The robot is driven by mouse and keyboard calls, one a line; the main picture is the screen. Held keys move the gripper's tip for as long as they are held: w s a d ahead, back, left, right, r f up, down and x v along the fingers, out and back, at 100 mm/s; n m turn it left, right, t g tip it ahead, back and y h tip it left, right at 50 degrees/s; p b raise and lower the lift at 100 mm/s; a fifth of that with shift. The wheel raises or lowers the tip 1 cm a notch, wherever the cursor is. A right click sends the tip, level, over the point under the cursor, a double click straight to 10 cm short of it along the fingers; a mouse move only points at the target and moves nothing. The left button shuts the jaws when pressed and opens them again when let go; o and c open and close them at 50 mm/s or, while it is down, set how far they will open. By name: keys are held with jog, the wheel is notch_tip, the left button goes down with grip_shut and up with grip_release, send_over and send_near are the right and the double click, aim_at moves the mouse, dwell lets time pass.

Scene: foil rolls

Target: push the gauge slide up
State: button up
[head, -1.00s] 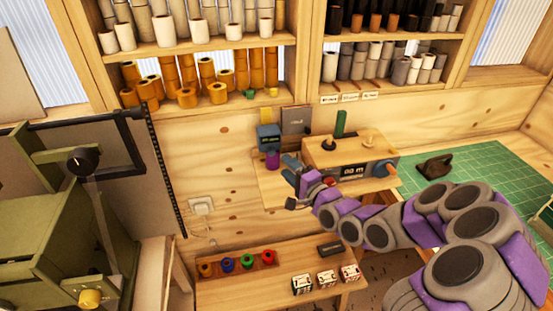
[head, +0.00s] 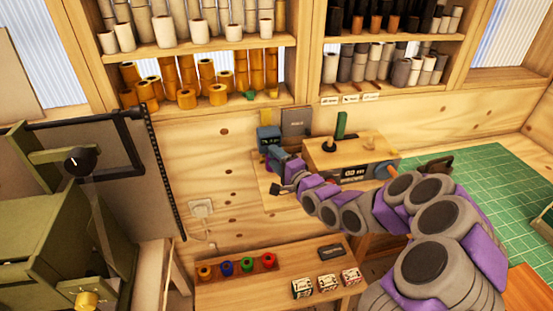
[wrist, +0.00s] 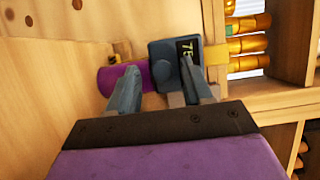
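The gauge is a blue-grey box (head: 268,133) by the back wall, above the bench board. In the wrist view the gauge box (wrist: 163,52) shows a dark display reading about 75. A purple roll (wrist: 115,80) lies against its lower side there; in the head view my arm mostly hides it. My gripper (head: 272,163) is right in front of the gauge. In the wrist view my gripper (wrist: 158,68) is open, its fingers apart. One fingertip overlaps the purple roll and the other overlaps the gauge box near the display. I cannot tell whether either touches.
A wooden control box (head: 345,155) with a knob and a display stands right of the gauge. A grey plate (head: 296,122) stands behind. Shelves of rolls (head: 190,75) are above. A lower bench holds coloured spools (head: 247,265) and small boxes (head: 327,282).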

aim_at(267, 136)
grip_shut()
jog(key=shift+f, duration=0.1)
dwell(0.3)
notch_tip(267, 136, up, 6)
jog(key=p, duration=0.5)
jog(key=shift+f, duration=0.1)
jog(key=shift+o, duration=0.3)
grip_release()
